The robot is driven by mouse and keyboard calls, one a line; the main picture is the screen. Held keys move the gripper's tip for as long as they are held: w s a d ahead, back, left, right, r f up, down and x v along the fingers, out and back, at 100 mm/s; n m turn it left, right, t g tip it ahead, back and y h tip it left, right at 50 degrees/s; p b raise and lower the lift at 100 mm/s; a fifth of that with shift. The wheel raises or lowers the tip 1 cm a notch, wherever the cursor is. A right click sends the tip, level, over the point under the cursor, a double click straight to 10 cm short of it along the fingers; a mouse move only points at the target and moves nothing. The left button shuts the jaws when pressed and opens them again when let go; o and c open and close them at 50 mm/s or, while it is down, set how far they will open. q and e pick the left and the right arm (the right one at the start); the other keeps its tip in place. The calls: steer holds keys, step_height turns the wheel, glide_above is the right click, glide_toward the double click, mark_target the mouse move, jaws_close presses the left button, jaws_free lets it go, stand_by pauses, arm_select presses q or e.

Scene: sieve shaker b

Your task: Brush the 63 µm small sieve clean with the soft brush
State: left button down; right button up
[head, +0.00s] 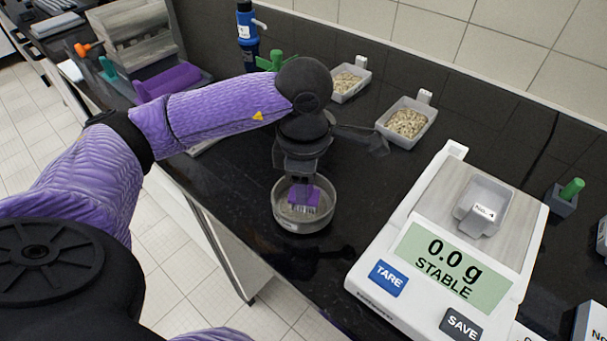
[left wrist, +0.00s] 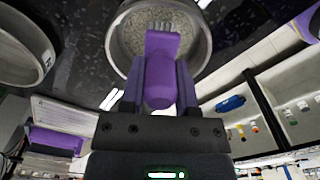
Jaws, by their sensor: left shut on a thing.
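The small round metal sieve (head: 303,224) stands on the black bench in front of me. No label on it can be read in the head view. My left gripper (head: 301,181) points down over it, shut on the purple soft brush (head: 306,195). The brush's pale bristles reach down inside the sieve's rim; contact with the mesh cannot be told for sure. In the left wrist view the purple brush (left wrist: 161,45) lies between the fingers, with its head over the speckled grey sieve mesh (left wrist: 134,40). My right gripper is not in view.
A balance (head: 453,252) reading 0.0 g stands to the right, with a small tray (head: 483,203) on it. Two trays of pale grains (head: 407,122) (head: 350,81) and a blue bottle (head: 247,35) are at the back. Another round metal vessel (left wrist: 22,48) shows in the left wrist view.

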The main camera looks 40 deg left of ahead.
arm_select(q)
steer(key=shift+s+d, duration=0.35)
steer(key=shift+d, duration=0.4)
steer(key=shift+w+a+f, duration=0.1)
steer(key=shift+a, duration=0.05)
steer(key=shift+w+a+f+b, duration=0.1)
steer(key=shift+w+a+b, duration=0.1)
steer(key=shift+a, duration=0.15)
steer(key=shift+w+a+f+b, duration=0.1)
steer(key=shift+a+b, duration=0.1)
steer(key=shift+a, duration=0.1)
steer(key=shift+w+a+r, duration=0.1)
steer(key=shift+w+a, duration=0.1)
steer(key=shift+a, duration=0.25)
steer(key=shift+w+a+r, duration=0.1)
steer(key=shift+w+a, duration=0.05)
steer(key=shift+a, duration=0.3)
steer(key=shift+s+d+r, duration=0.15)
steer(key=shift+s+d, duration=0.1)
steer(key=shift+d, duration=0.4)
steer(key=shift+s+d, duration=0.25)
steer(key=shift+d, duration=0.3)
steer(key=shift+s+d, duration=0.2)
steer(key=shift+d, duration=0.3)
